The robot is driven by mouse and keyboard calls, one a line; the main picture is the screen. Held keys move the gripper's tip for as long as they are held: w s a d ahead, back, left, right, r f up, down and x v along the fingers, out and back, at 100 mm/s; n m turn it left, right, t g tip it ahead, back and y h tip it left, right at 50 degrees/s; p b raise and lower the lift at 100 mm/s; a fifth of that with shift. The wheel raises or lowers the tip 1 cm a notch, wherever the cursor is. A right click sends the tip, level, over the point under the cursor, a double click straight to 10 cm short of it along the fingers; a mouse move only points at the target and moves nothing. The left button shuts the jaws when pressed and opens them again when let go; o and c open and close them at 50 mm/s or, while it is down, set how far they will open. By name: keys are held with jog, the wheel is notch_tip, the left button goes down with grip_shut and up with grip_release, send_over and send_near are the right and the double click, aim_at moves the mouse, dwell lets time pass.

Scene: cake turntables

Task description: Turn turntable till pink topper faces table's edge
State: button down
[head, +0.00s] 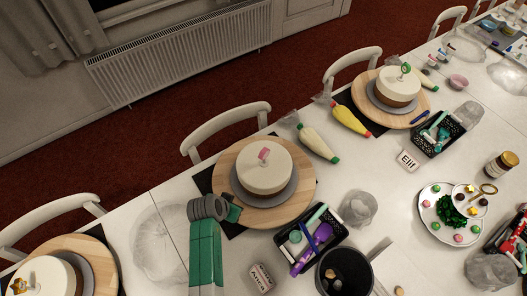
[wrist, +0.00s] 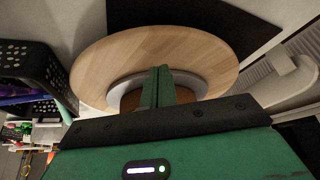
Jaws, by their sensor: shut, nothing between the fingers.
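The wooden turntable (head: 304,200) is in the middle of the head view, on a dark mat. It bears a grey board (head: 245,195) and a white-topped cake with brown sides (head: 264,175). The pink topper (head: 264,153) stands upright on the cake's top, towards the chairs' side. My gripper (head: 234,212) is shut and empty at the turntable's lower left rim. In the wrist view, the fingers (wrist: 163,72) lie together across the turntable (wrist: 120,58) and hide part of the grey board (wrist: 197,82). I cannot tell whether they touch it. The topper is hidden there.
A black basket (head: 341,234) with tools stands close to the turntable's lower right. A name card (head: 261,278) and dark pot (head: 345,270) are nearby. Piping bags (head: 318,142) lie to the upper right. Other cake turntables (head: 419,105) stand at both sides.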

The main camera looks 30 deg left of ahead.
jog(key=d+p, duration=0.1)
jog(key=d, duration=0.3)
jog(key=s+d+p, duration=0.1)
jog(key=d, duration=0.1)
jog(key=shift+d+r+p, duration=0.2)
jog(key=shift+d+p, duration=0.1)
jog(key=shift+d, duration=0.05)
jog(key=shift+d+f, duration=0.1)
jog(key=shift+d, duration=0.1)
jog(key=b, duration=0.1)
send_over(270, 219)
jog(key=d, duration=0.3)
jog(key=shift+w+a, duration=0.2)
jog(key=shift+a, duration=0.05)
jog(key=shift+f, duration=0.2)
jog(key=shift+f+b, duration=1.35)
jog(key=shift+s+a+r+p, duration=0.15)
jog(key=shift+s+a+p, duration=0.35)
jog(key=shift+s+a, duration=0.5)
jog(key=shift+a, duration=0.1)
